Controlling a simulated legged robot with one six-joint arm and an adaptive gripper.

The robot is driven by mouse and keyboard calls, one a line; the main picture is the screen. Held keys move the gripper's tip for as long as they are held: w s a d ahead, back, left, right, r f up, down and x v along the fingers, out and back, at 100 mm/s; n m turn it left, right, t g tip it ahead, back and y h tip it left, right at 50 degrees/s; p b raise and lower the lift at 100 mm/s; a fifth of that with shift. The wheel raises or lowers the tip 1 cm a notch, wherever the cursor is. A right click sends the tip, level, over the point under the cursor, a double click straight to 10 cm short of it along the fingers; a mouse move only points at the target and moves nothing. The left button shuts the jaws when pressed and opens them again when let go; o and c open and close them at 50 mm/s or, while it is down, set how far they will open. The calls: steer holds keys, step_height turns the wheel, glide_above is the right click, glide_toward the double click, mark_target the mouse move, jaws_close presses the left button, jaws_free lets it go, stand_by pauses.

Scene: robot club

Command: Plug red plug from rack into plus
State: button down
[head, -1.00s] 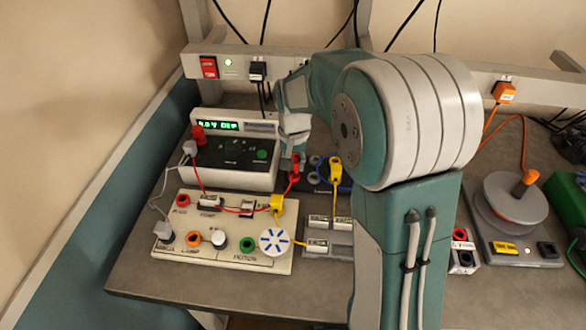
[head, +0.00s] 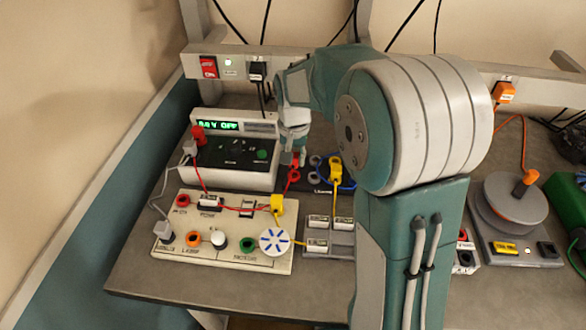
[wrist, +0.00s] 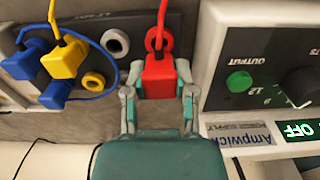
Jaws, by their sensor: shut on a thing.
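The red plug (head: 293,175) is at the dark lead rack behind the white circuit board (head: 270,262). My gripper (head: 298,155) reaches down to it from above. In the wrist view my gripper (wrist: 159,95) has one finger on each side of the red plug (wrist: 160,75) and is shut on it. Its red lead runs away from the fingers and, in the head view, loops over the board. I cannot tell if the plug is seated in the rack. A red-ringed socket (head: 182,201) is open at the board's back left. Its label is too small to read.
The power supply (head: 232,172) stands left of the plug, with a red plug (head: 198,135) and a grey plug (head: 190,149) on it. Yellow and blue plugs (wrist: 62,60) sit close beside my gripper in the rack. A yellow plug (head: 277,205) stands on the board.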

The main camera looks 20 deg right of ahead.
steer(key=shift+r, duration=1.2)
steer(key=c, duration=1.3)
jaws_free()
steer(key=shift+c, duration=0.2)
steer(key=shift+s, duration=0.1)
jaws_close()
